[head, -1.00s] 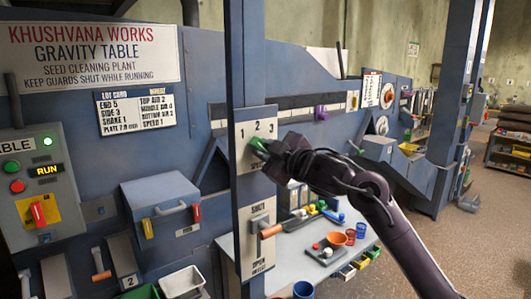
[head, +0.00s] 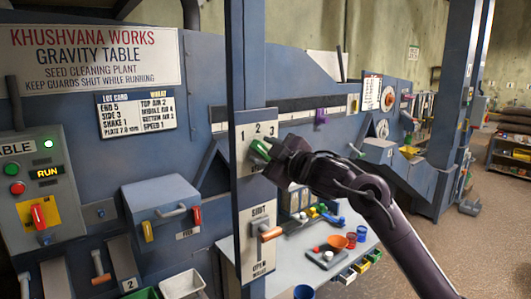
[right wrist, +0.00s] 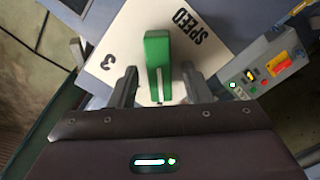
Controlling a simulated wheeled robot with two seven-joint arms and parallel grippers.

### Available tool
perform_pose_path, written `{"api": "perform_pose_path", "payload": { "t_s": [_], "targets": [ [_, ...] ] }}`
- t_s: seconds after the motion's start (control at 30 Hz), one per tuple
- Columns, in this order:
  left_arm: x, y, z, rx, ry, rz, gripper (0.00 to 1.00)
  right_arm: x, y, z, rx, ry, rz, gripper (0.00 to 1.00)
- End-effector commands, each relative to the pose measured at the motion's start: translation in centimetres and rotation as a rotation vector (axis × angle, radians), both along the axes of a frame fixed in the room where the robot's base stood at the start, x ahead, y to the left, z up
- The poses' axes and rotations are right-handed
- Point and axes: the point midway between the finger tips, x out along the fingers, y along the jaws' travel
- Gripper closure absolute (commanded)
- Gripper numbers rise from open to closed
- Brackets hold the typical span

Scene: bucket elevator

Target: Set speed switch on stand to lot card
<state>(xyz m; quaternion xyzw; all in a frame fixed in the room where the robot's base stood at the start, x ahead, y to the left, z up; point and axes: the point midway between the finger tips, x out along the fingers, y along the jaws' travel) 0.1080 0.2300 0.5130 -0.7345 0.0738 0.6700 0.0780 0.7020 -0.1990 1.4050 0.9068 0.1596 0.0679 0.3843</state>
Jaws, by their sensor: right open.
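The stand's speed switch is a green knob (head: 260,149) on a white plate (head: 243,163) marked 1, 2, 3. In the head view, the visible part of the knob slopes from upper left to lower right. My right gripper (head: 277,157) is at the knob and hides part of it. In the right wrist view, the green knob (right wrist: 158,62) stands between the two spread fingers, with gaps on both sides; "3" and "SPEED" show on the plate. The lot card (head: 138,115) on the blue wall lists "SPEED 1". My left gripper is out of view.
Below on the same post is a shut/open plate with an orange-handled lever (head: 270,233). A table (head: 300,262) with cups and a tray stands behind it. A control panel (head: 38,195) reading RUN is at left. Open floor lies at right.

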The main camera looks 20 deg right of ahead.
Motion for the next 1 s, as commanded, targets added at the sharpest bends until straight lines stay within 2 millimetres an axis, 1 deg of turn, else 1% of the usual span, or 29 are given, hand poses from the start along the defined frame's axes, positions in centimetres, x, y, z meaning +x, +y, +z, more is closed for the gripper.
{"api": "perform_pose_path", "payload": {
  "t_s": [0.17,0.27,0.4,0.5,0.6,0.73,1.0],
  "targets": [
    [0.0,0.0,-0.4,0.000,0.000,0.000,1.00,-0.5,-0.2,-0.1,0.000,-0.001,-0.001,0.56],
    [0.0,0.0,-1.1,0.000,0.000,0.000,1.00,-1.7,-0.7,-0.4,-0.001,-0.001,-0.001,0.56],
    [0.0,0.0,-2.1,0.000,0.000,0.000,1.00,-4.0,-1.5,-0.4,-0.004,-0.002,-0.001,0.56],
    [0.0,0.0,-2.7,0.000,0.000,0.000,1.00,-5.5,-2.1,-0.3,-0.003,-0.002,-0.001,0.56],
    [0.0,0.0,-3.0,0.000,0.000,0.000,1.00,-6.6,-2.4,-0.2,-0.001,-0.001,-0.001,0.56],
    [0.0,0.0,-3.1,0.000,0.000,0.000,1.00,-7.3,-2.6,-0.1,-0.001,0.001,0.000,0.56],
    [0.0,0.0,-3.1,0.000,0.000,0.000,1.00,-7.3,-2.7,0.0,0.000,0.000,0.000,0.56]
  ]
}}
